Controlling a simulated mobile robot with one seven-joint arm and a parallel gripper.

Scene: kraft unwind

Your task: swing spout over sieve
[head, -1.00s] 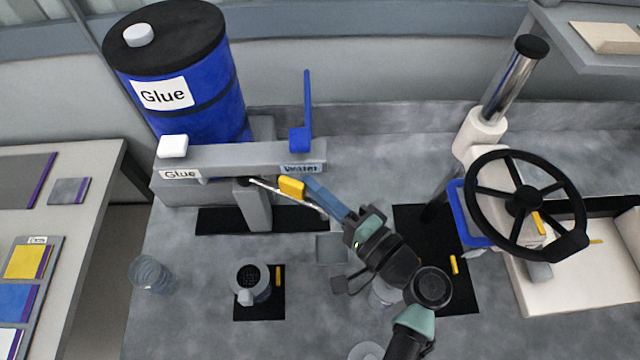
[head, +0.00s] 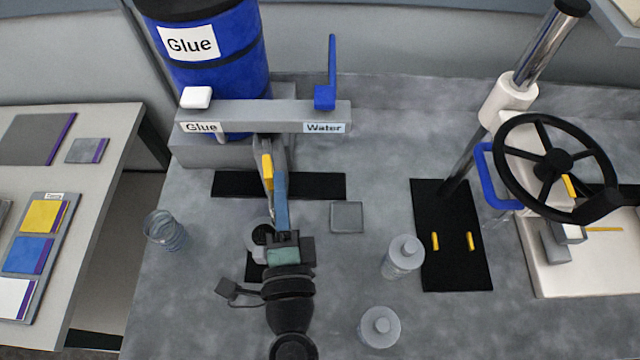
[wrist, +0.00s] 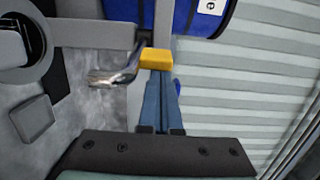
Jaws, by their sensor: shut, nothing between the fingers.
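The metal spout (head: 262,152) hangs below the grey beam and points toward the near side, alongside my gripper; its far end is partly hidden. It also shows as a shiny bent piece in the wrist view (wrist: 112,76). A yellow block (head: 267,171) is at my fingertips, also in the wrist view (wrist: 156,59). My gripper (head: 280,177) is shut with blue fingers, holding nothing, close beside the yellow block; contact is unclear. The sieve cup (head: 258,234) stands just nearer than the spout, partly covered by my gripper. I cannot tell if the spout tip is over it.
The grey beam (head: 240,116) carries Glue and Water labels, a white knob (head: 196,97) and a blue lever (head: 325,95). A clear cup (head: 164,230) stands left. Grey bottles (head: 402,257) stand right, and a handwheel press (head: 557,162) stands farther right.

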